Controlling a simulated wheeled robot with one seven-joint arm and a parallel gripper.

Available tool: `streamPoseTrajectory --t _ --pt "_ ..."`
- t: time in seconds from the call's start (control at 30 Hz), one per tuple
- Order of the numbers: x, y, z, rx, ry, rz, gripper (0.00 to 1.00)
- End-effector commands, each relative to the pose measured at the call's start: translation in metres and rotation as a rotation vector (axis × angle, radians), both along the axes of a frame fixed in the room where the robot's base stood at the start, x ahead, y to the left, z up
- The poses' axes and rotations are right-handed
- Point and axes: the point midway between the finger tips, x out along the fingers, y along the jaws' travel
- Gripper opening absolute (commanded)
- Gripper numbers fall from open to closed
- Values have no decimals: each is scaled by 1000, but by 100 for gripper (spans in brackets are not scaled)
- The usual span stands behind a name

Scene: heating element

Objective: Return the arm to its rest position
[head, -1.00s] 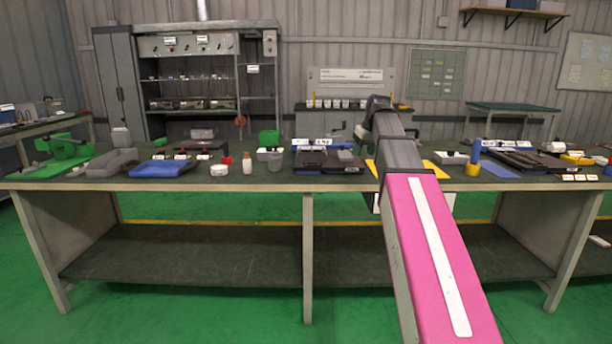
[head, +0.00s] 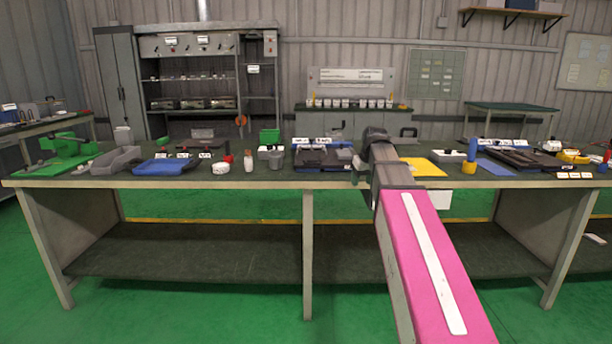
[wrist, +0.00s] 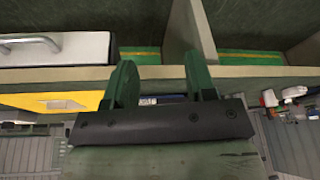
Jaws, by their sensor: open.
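My arm (head: 430,255), with a pink cover and a white stripe, reaches from the lower right to the workbench (head: 250,181). Its dark elbow part stands at the bench's front edge, right of the middle. In the wrist view my gripper (wrist: 161,82) shows two green fingers, wide apart, with nothing between them. The bench's pale edge (wrist: 70,75) runs across behind the fingers. In the head view the gripper is mostly hidden behind the arm.
Near the arm are a dark tray of parts (head: 322,160) on its left and a yellow mat (head: 423,167) on its right. Open green floor (head: 210,325) is in front.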

Motion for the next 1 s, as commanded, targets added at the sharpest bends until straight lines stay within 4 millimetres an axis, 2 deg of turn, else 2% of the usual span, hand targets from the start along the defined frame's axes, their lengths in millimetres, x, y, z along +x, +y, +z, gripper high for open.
streamPoseTrajectory --t 0.2,0.5,0.8,1.0 --pt "-31 4 -82 -5 63 -60 51" --pt "-85 8 -186 -20 150 -147 51" --pt "-153 12 -276 -46 232 -227 51" --pt "-198 13 -322 -64 277 -273 51"
